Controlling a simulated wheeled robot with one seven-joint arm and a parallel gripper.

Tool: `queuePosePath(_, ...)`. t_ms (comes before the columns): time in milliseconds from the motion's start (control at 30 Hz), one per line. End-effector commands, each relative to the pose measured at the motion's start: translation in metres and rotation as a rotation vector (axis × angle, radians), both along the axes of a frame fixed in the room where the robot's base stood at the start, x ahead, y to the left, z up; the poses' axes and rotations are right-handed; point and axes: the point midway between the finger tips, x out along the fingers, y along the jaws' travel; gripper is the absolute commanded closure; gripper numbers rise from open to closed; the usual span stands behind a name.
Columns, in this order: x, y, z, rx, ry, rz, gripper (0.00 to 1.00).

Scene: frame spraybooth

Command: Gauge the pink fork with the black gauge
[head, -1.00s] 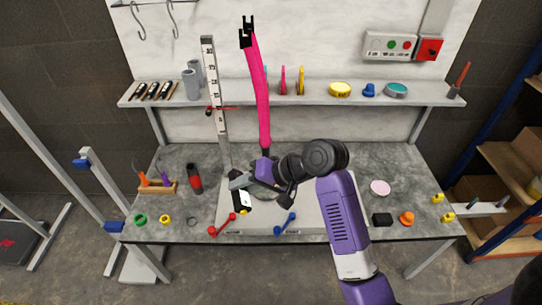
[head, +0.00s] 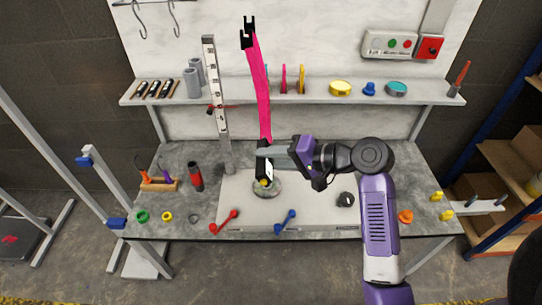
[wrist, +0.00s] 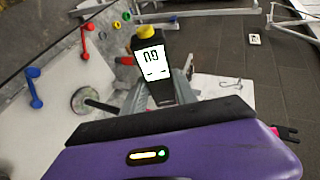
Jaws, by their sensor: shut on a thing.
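The pink fork (head: 261,90) stands upright with a slight tilt on a round grey base on the bench's pale plate. It has a black two-pronged top and a dark lower stem. In the wrist view, only a bit of pink (wrist: 281,132) shows beyond my wrist's right side. My gripper (head: 264,153) is shut on the black gauge (head: 265,170), just in front of the fork's lower stem. The gauge (wrist: 153,72) has a lit white display, reading about 0.0, and a yellow end. I cannot tell whether it touches the fork.
A measuring column (head: 217,95) stands left of the fork. Red (head: 224,222) and blue (head: 285,222) levers lie at the plate's front edge. A shelf (head: 300,97) with small items runs behind. Small tools and rings lie at the bench's left.

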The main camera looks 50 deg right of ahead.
Motion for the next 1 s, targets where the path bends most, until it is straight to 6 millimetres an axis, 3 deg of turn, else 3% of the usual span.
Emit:
queuePosePath(500,0.027,-0.034,0.001,-0.002,-0.003,0.001,1.00)
queuePosePath(1000,0.031,-0.039,0.001,-0.002,-0.002,0.000,1.00)
